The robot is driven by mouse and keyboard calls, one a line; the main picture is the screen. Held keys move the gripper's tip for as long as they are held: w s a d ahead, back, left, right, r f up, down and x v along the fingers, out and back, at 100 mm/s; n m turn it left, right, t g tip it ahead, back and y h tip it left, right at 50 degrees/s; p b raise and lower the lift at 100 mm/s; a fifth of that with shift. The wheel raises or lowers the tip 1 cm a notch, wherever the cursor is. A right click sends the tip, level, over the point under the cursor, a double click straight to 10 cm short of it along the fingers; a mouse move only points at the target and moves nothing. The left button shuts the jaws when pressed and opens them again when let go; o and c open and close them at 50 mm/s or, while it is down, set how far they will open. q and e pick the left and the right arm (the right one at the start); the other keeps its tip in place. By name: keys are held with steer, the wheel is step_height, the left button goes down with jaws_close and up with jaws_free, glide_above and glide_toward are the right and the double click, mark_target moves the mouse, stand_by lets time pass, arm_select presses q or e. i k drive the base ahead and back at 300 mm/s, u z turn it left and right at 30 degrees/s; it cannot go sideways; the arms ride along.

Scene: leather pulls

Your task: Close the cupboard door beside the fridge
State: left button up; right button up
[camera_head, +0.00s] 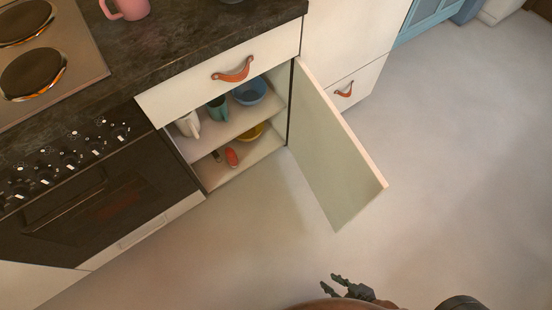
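The cupboard door (335,150) is a pale panel hinged on the right side of the open cupboard (225,130). It stands wide open, swung out over the floor toward me. The white unit (350,45) right of the cupboard appears to be the fridge, with a leather pull (344,90) low on its front. My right gripper (328,284) is at the bottom edge of the view, below the door and apart from it. Its dark fingers look spread, with nothing between them. My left gripper is not in view.
The cupboard shelves hold a white jug (188,124), a green mug (217,108), a blue bowl (250,91), a yellow bowl (251,132) and a red item (231,157). A drawer (215,75) above is shut. An oven (95,190) stands left. The floor (450,170) at right is clear.

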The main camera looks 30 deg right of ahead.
mark_target(344, 181)
steer(key=z, duration=0.1)
steer(key=k, duration=0.15)
steer(key=u, duration=3.15)
steer(key=k, duration=2.4)
steer(key=z, duration=2.4)
